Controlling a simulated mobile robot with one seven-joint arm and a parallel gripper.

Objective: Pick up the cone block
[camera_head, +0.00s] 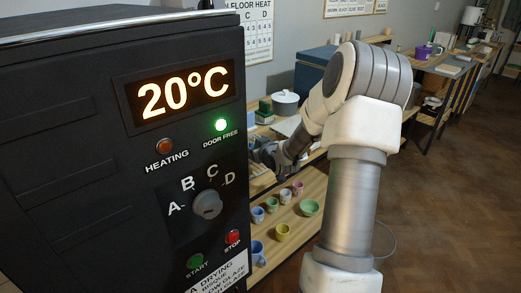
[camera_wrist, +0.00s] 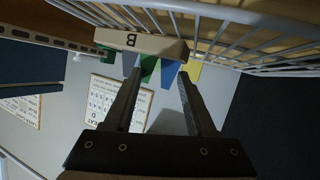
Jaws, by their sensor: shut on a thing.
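The cone block (camera_wrist: 130,43) shows at the top of the wrist view. It is a beige bar marked "B", with several coloured cones in green, blue and yellow along it. My gripper (camera_wrist: 159,73) is shut on it, with the fingertips at the cones and green and blue showing between them. The exact contact is hard to see.
White wire racks (camera_wrist: 230,12) run close beside the block in the wrist view. The kiln display reads 20°C and a green "DOOR FREE" light (camera_head: 221,125) is lit. Wooden shelves (camera_head: 283,246) hold several cups and bowls. Open floor (camera_head: 450,190) lies at the right.

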